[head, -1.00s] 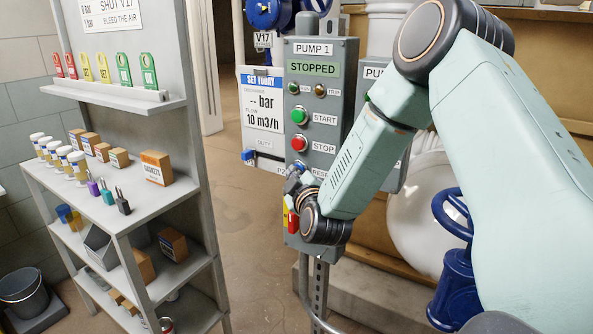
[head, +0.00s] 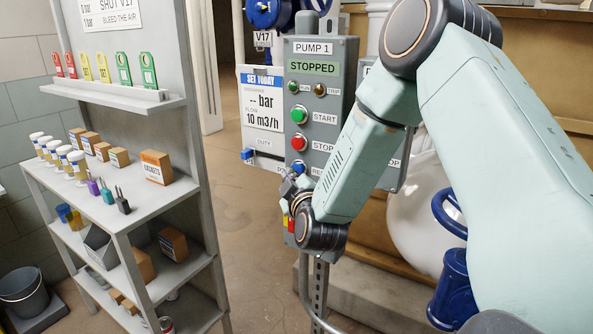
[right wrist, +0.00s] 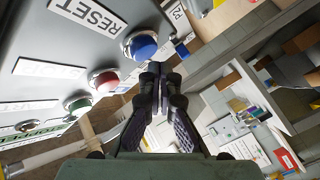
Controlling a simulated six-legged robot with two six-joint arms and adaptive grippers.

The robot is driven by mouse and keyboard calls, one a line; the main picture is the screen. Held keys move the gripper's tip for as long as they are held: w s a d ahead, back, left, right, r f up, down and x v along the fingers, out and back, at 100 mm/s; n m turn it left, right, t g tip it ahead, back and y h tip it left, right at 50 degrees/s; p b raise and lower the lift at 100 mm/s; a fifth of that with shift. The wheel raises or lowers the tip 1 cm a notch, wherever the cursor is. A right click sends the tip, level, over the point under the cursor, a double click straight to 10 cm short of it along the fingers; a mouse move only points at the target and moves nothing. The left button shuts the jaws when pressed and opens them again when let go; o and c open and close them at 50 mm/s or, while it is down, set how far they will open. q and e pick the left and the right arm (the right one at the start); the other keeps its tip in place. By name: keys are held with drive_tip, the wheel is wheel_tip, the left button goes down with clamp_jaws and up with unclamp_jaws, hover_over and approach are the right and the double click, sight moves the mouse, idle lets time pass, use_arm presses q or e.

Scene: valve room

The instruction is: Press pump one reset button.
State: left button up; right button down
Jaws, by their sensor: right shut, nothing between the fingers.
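The pump one panel (head: 329,103) is a grey box marked PUMP 1, with a lit STOPPED sign (head: 313,68). Its blue reset button (head: 299,167) sits below the red stop button (head: 299,143) and green start button (head: 299,115). In the right wrist view the blue button (right wrist: 143,45) is beside the RESET label (right wrist: 89,14). My right gripper (head: 287,181) is shut and empty, just below the blue button. In the right wrist view its fingertips (right wrist: 154,68) are close to the button's edge; I cannot tell whether they touch. My left gripper is out of view.
A grey shelf unit (head: 147,213) with boxes, bottles and tags stands at left. A SET TODAY sheet (head: 263,105) hangs left of the panel. A second panel (head: 394,172) is partly hidden behind my right arm. A blue valve (head: 455,275) stands at lower right.

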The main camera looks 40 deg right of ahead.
drive_tip(key=shift+s+a+b, duration=0.1)
drive_tip(key=shift+s+a, duration=0.2)
drive_tip(key=shift+a, duration=0.45)
drive_tip(key=shift+s+a+b, duration=0.15)
drive_tip(key=shift+s+a, duration=0.2)
drive_tip(key=shift+a, duration=0.45)
drive_tip(key=shift+s+a+b, duration=0.1)
drive_tip(key=shift+s+a, duration=0.2)
drive_tip(key=shift+a, duration=0.45)
drive_tip(key=s+a+f+m+g+y+b, duration=0.1)
drive_tip(key=s+a+f+m+g+y, duration=0.25)
drive_tip(key=s+f, duration=0.45)
drive_tip(key=s+a+f+m+g+y, duration=0.2)
drive_tip(key=s+a+f+g, duration=0.15)
drive_tip(key=f, duration=0.85)
drive_tip(key=s+a+f+g+b, duration=0.1)
drive_tip(key=s+f+g, duration=0.2)
drive_tip(key=s, duration=0.6)
drive_tip(key=s+a+f+g+b, duration=0.1)
drive_tip(key=s+a+f+g, duration=0.1)
drive_tip(key=s+f, duration=0.6)
drive_tip(key=s+a+f+g+b, duration=0.1)
drive_tip(key=s+f+g, duration=0.3)
drive_tip(key=s, duration=0.6)
wheel_tip(320, 180, down, 2)
drive_tip(key=shift+a+f+y, duration=0.1)
drive_tip(key=shift+a+y, duration=0.3)
drive_tip(key=shift+y, duration=0.05)
